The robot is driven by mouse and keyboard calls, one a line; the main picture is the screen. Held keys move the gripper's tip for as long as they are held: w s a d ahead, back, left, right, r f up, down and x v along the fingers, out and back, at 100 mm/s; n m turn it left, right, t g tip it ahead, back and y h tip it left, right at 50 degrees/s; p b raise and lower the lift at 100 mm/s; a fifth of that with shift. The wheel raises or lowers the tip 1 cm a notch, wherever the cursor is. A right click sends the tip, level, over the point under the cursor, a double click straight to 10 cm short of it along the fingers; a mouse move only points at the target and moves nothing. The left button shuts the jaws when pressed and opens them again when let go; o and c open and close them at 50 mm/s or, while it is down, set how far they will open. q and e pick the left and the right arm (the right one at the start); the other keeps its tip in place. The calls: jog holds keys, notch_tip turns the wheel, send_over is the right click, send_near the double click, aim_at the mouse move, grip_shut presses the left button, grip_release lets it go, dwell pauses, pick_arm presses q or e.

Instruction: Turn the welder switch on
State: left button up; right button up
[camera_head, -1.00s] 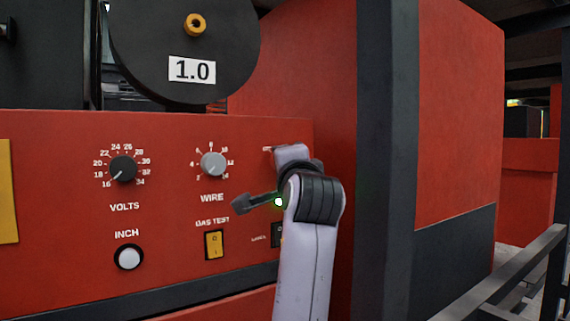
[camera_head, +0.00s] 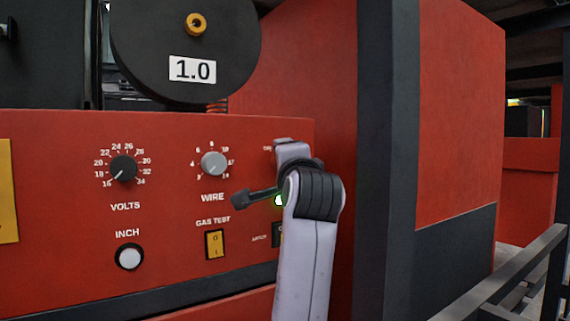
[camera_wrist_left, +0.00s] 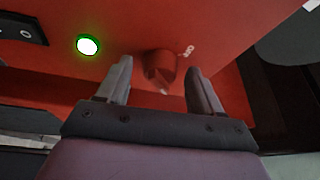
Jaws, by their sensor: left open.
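The welder switch is a red rotary knob (camera_wrist_left: 160,68) on the red panel, seen in the left wrist view with a white label beside it that seems to read ON. My left gripper (camera_wrist_left: 158,76) is open, with one finger on each side of the knob; I cannot tell whether either finger touches it. My right gripper is not in view.
The panel carries a VOLTS dial (camera_head: 123,168), a WIRE dial (camera_head: 214,164), a white INCH button (camera_head: 129,257) and a yellow GAS TEST rocker (camera_head: 214,244). A dark rocker (camera_head: 277,235) is partly behind my arm. A dark post (camera_head: 385,150) stands to the right.

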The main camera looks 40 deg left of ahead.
pick_arm(q)
jog(key=r+b+v, duration=0.1)
jog(key=b+v, duration=0.1)
jog(key=v, duration=0.5)
jog(key=shift+f, duration=0.5)
jog(key=w+d+f+m+t+h, duration=0.1)
jog(key=w+d+f+h, duration=0.15)
jog(key=f, duration=0.85)
jog(key=w+d+f+h, duration=0.1)
jog(key=f+h, duration=0.3)
jog(key=f, duration=0.8)
jog(key=w+d+f+m+t+h, duration=0.1)
jog(key=w+f+h, duration=0.15)
jog(key=f, duration=0.85)
jog(key=s+d+f+n+g+h, duration=0.25)
jog(key=s+f, duration=0.55)
jog(key=f, duration=0.4)
jog(key=s+d+f+n+g+h, duration=0.1)
jog(key=s+d+f+h, duration=0.15)
jog(key=s+f, duration=0.75)
jog(key=s+f+n+g+h, duration=0.2)
jog(key=s+f+n, duration=0.1)
jog(key=s+f, duration=0.4)
jog(key=shift+s+f, duration=0.4)
jog(key=shift+s, duration=0.4)
